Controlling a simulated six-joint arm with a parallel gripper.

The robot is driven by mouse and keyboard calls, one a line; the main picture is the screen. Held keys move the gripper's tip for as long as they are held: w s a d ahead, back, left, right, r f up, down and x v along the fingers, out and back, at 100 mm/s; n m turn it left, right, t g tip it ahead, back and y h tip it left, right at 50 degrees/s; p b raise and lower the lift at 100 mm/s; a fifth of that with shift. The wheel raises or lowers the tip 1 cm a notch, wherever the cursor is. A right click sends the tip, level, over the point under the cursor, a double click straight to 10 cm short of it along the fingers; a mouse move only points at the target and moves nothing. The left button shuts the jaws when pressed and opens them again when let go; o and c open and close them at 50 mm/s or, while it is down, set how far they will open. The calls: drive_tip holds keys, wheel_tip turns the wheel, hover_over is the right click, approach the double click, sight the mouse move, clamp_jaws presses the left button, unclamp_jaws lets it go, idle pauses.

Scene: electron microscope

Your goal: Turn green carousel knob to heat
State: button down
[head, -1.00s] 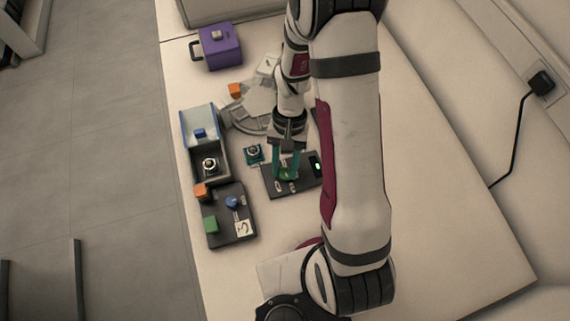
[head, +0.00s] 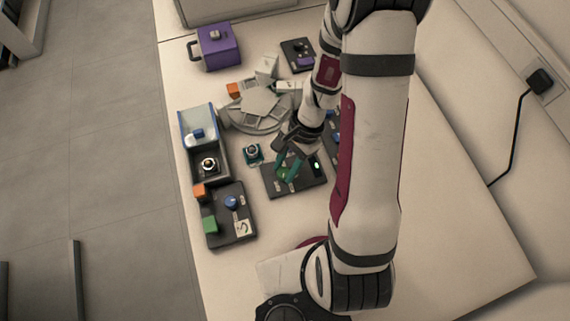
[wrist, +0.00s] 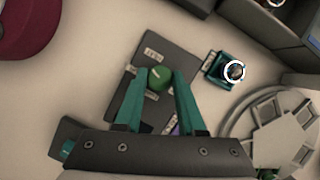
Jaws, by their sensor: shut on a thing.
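The green knob (wrist: 159,78) sits on a dark panel (wrist: 178,55) with small white labels; the panel also shows in the head view (head: 311,184). My gripper (wrist: 160,80) has its two teal fingers closed on the knob, one on each side. In the head view my gripper (head: 286,172) reaches down to the panel at a tilt, and its fingers largely hide the knob. The label wording is too small to read surely, so I cannot tell which label the knob points to.
A teal block with a round top (head: 253,152) stands just left of the panel. A grey carousel (head: 262,108) lies behind it. A dark box with a blue knob (head: 232,202) and a blue-rimmed tray (head: 196,121) stand further left. The table right of my arm is clear.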

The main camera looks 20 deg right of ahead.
drive_tip(key=m+t, duration=0.2)
drive_tip(key=m, duration=0.4)
drive_tip(key=shift+s, duration=0.15)
drive_tip(key=shift+m, duration=0.3)
drive_tip(key=shift+t, duration=0.3)
drive_tip(key=c, duration=0.5)
unclamp_jaws()
drive_tip(key=shift+r, duration=0.15)
drive_tip(key=v, duration=1.5)
drive_tip(key=shift+d+r, duration=0.2)
drive_tip(key=shift+d, duration=0.1)
drive_tip(key=shift+a, duration=0.1)
